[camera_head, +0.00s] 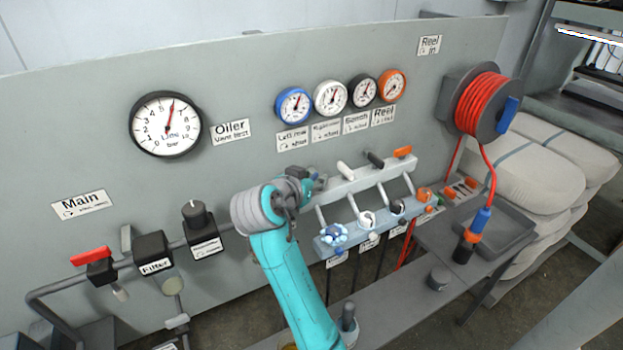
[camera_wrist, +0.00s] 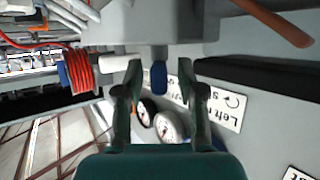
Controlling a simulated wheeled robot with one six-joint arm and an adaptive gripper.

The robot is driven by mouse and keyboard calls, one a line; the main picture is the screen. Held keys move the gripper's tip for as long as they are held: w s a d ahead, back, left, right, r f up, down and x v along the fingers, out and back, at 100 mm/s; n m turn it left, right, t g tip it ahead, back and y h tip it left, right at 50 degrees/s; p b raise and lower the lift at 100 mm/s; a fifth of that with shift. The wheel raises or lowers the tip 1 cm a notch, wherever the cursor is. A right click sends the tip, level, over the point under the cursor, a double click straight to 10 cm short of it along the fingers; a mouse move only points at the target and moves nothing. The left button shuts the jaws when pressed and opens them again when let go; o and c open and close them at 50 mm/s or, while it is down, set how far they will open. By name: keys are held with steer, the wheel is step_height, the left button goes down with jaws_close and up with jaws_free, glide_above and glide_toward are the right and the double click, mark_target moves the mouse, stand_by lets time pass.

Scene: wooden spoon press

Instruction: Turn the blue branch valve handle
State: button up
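The blue branch valve handle (camera_wrist: 158,77) shows in the wrist view between my fingers, hanging from a grey stem. My gripper (camera_wrist: 161,76) is open around it, with a visible gap on each side. In the head view my gripper (camera_head: 308,184) is at the left end of the grey branch manifold and hides most of the blue handle. The white handle (camera_head: 345,169), black handle (camera_head: 375,159) and orange handle (camera_head: 403,151) stand to its right on the manifold. The white handle (camera_wrist: 118,63) is close beside my left finger in the wrist view.
A blue-rimmed gauge (camera_head: 294,105) and other gauges are above on the panel (camera_head: 240,80). A blue knob (camera_head: 334,234) sits on the lower rail. The red hose reel (camera_head: 481,103) is at right. A red main handle (camera_head: 90,256) is at far left.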

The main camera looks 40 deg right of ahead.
step_height(320, 180, up, 10)
stand_by(0.6)
